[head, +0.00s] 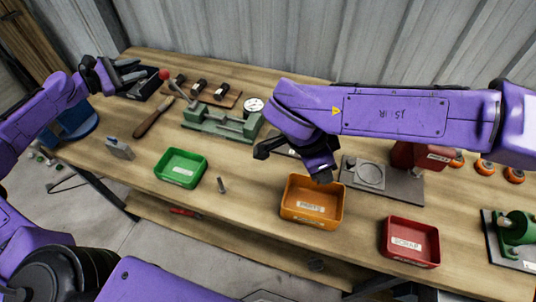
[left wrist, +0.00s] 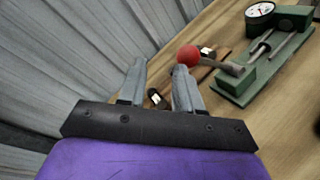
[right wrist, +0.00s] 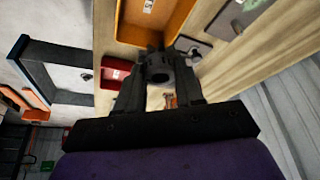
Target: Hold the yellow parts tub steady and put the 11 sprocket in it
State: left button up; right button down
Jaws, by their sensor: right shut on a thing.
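The yellow-orange parts tub (head: 290,213) stands upright on the bench right of centre, with a white label on its front. It also shows at the top of the right wrist view (right wrist: 182,22). My right gripper (right wrist: 158,78) is shut on a dark toothed sprocket (right wrist: 159,66); its number is not readable. In the head view my right wrist hangs over the tub's back edge and hides the sprocket. My left gripper (left wrist: 158,85) is open and empty, at the far left of the bench beside a black tray (head: 147,88), away from the tub.
A green tub (head: 181,167) stands left of the parts tub, a red scrap tub (head: 410,243) right of it. A small grey upright piece (head: 222,185) stands between green and yellow tubs. A green fixture with red-knobbed lever (head: 215,122) and a wooden board with dark parts (head: 210,93) sit behind.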

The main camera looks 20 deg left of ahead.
pick_arm(q)
jog(key=w+d+r+n+h, duration=0.1)
jog(key=w+d+r, duration=0.1)
jog(key=d+r, duration=0.25)
jog(key=w+d+r+h, duration=0.1)
jog(key=w+d+r, duration=0.2)
jog(key=d, duration=0.2)
jog(key=m+g+h, duration=0.4)
jog(key=m+g, duration=0.1)
jog(key=g, duration=0.8)
send_near(308, 176)
jog(key=x, duration=1)
jog(key=shift+w, duration=0.1)
jog(key=shift+c, duration=0.3)
grip_shut()
